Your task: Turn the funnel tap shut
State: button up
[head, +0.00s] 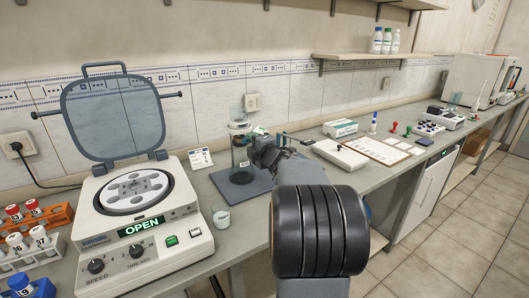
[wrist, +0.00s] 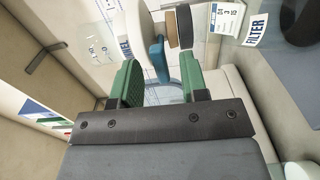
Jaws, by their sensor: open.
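In the wrist view my gripper (wrist: 160,76) is open, with a green pad on each side of a gap. A flat blue piece (wrist: 157,52), which looks like the funnel tap's handle, shows in line with the gap just beyond the pads. I cannot tell whether a pad touches it. In the head view the clear funnel (head: 239,128) stands above a dark base plate (head: 250,188), and my gripper (head: 262,136) is close at its right side. My arm hides the tap and most of the gripper there.
A centrifuge (head: 137,222) with its lid raised stands left of the funnel. A small beaker (head: 221,217) sits in front of the base plate. A white card (head: 200,158) stands behind. A clipboard (head: 378,148) and a flat white device (head: 340,155) lie to the right.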

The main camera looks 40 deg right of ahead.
jog(key=s+a, duration=0.1)
jog(key=s, duration=1.1)
jog(key=shift+a, duration=0.35)
jog(key=shift+s, duration=0.1)
